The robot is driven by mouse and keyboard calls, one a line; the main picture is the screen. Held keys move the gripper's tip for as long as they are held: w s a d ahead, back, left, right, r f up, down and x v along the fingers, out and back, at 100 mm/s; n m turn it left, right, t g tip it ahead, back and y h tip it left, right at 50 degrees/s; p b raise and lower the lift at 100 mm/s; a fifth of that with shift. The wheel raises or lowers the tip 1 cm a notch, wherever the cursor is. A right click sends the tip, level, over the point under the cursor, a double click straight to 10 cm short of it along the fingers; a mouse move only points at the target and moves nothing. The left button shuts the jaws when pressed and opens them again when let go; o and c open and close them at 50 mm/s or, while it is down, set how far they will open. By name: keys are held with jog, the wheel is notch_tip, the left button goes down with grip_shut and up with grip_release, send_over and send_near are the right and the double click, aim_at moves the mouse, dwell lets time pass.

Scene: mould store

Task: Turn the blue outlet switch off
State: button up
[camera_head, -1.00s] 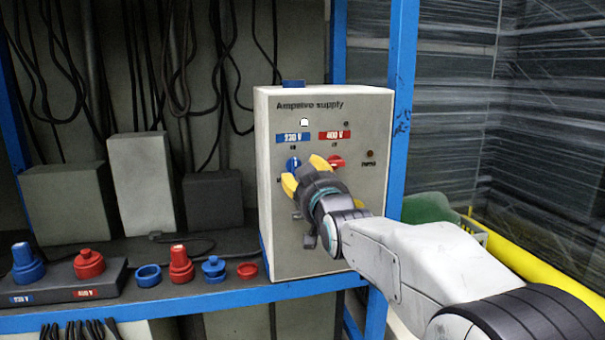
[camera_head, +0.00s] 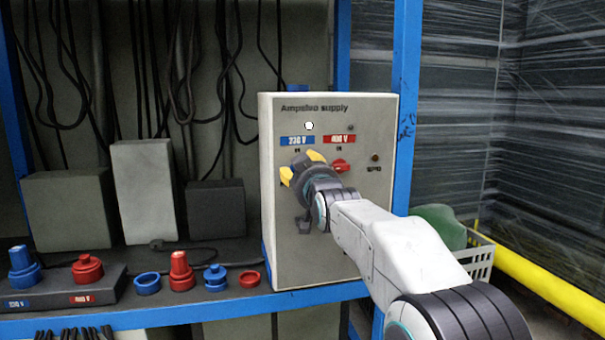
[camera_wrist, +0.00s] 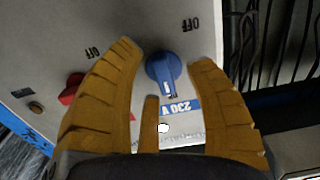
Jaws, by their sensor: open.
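The supply box (camera_head: 345,240) is a pale grey cabinet with a blue 230 V label (camera_head: 297,140) and a red 400 V label (camera_head: 333,138). The blue outlet switch (camera_wrist: 164,68) is a round knob, seen in the wrist view between and just beyond my fingertips; in the head view my gripper hides it. My gripper (camera_head: 300,168) has yellow fingers, open, in front of the blue switch; it also shows in the wrist view (camera_wrist: 165,62). The red switch (camera_head: 341,165) is to the right in the head view. A white lamp (camera_head: 309,125) shows above the 230 V label.
Blue and red plugs (camera_head: 88,268) and rings stand on the shelf at the left. Grey boxes (camera_head: 145,190) stand behind them and black cables hang above. A blue post (camera_head: 402,110) rises right of the supply box. A yellow rail (camera_head: 540,278) lies farther right.

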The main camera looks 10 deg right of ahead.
jog(key=shift+c, duration=0.3)
grip_shut()
dwell(0.4)
